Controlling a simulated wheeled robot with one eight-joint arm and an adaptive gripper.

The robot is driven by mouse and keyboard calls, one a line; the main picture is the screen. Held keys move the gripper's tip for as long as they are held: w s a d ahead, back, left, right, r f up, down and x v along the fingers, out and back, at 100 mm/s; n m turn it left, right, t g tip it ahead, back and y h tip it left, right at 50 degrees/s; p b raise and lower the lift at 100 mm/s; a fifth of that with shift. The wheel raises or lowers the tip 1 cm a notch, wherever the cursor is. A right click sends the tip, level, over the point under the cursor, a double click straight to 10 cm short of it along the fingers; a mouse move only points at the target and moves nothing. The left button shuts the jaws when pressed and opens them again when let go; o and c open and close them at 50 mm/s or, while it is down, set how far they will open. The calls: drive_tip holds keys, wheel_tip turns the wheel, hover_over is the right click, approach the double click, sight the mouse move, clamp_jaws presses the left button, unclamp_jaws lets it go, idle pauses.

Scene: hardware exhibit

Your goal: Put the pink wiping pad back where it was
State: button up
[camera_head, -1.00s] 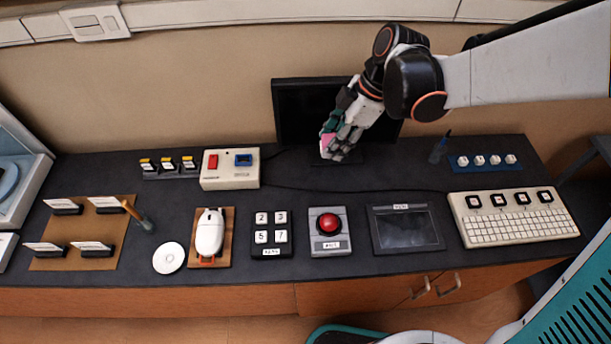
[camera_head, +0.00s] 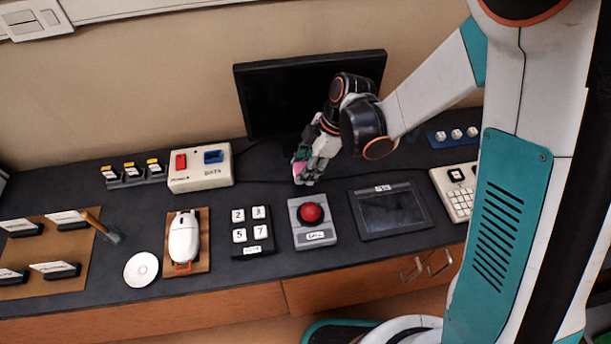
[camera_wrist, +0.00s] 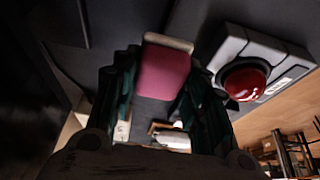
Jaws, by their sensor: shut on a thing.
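The pink wiping pad (camera_wrist: 163,72) is between the fingers of my gripper (camera_wrist: 155,90) in the wrist view, with a pale strip along its far edge. In the head view my gripper (camera_head: 305,172) is shut on the pad (camera_head: 299,167), which shows only as a small pink patch; the fingers hide the rest. The gripper points down over the dark counter, in front of the black monitor and just behind the red button box. I cannot tell whether the pad touches the counter.
The red button box (camera_head: 313,222) is close in front of my gripper. The monitor (camera_head: 300,85) stands behind it. A switch box (camera_head: 200,168), number pad (camera_head: 252,232), mouse (camera_head: 184,238), white disc (camera_head: 141,269) and dark tablet (camera_head: 391,211) also occupy the counter. Bare counter lies left of the gripper.

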drive_tip(key=shift+f+b, duration=0.55)
drive_tip(key=shift+f, duration=1.3)
drive_tip(key=shift+f, duration=0.1)
drive_tip(key=o, duration=1.1)
drive_tip(key=p+v, duration=0.4)
drive_tip(key=v, duration=0.8)
drive_tip(key=shift+r, duration=0.2)
